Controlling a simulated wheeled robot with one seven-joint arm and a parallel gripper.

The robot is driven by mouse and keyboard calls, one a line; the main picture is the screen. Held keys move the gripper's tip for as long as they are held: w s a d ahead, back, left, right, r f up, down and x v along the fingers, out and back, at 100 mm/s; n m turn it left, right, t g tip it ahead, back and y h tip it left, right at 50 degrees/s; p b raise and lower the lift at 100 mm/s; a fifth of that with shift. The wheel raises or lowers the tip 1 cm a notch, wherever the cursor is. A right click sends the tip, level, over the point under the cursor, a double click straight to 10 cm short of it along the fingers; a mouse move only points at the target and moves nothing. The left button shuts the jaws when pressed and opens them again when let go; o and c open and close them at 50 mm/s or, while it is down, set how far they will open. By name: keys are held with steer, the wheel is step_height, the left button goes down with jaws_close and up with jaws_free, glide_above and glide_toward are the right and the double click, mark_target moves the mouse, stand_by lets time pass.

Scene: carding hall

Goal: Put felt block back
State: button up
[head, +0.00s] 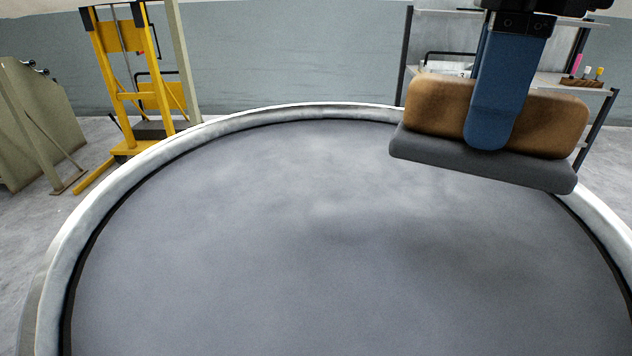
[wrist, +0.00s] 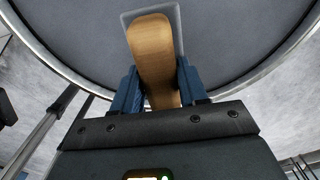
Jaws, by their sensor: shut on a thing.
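The felt block has a brown wooden body (head: 435,105) on a dark grey felt pad (head: 480,168). It shows in the upper right of the head view, slightly tilted, in front of the far right part of the rim. My gripper (head: 492,125) is shut on the wooden body, with a blue finger across its near side. In the wrist view, the wooden body (wrist: 152,50) sits between the two blue fingers of my gripper (wrist: 160,88). The pale edge of the pad (wrist: 178,20) shows around its far end.
A large round grey surface (head: 300,230) with a raised metal rim (head: 200,140) fills the foreground and is bare. A shelf rack (head: 595,85) with small items stands behind the block. A yellow lift frame (head: 125,90) and a beige machine (head: 35,120) stand at left.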

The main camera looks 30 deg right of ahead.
steer(key=w+a+f, duration=0.1)
steer(key=w+f, duration=0.1)
steer(key=w, duration=0.1)
steer(key=w+a+f+p, duration=0.1)
steer(key=w+f, duration=0.1)
steer(key=w, duration=0.2)
steer(key=w+a+f, duration=0.2)
steer(key=w+f, duration=0.1)
steer(key=shift+w+a+p, duration=0.1)
steer(key=shift+w+p, duration=0.2)
steer(key=shift+p, duration=0.1)
steer(key=shift+f+p, duration=0.4)
steer(key=shift+f, duration=1.6)
steer(key=o, duration=0.9)
steer(key=shift+o, duration=0.2)
steer(key=shift+r, duration=0.15)
step_height(320, 180, up, 12)
steer(key=shift+b, duration=0.45)
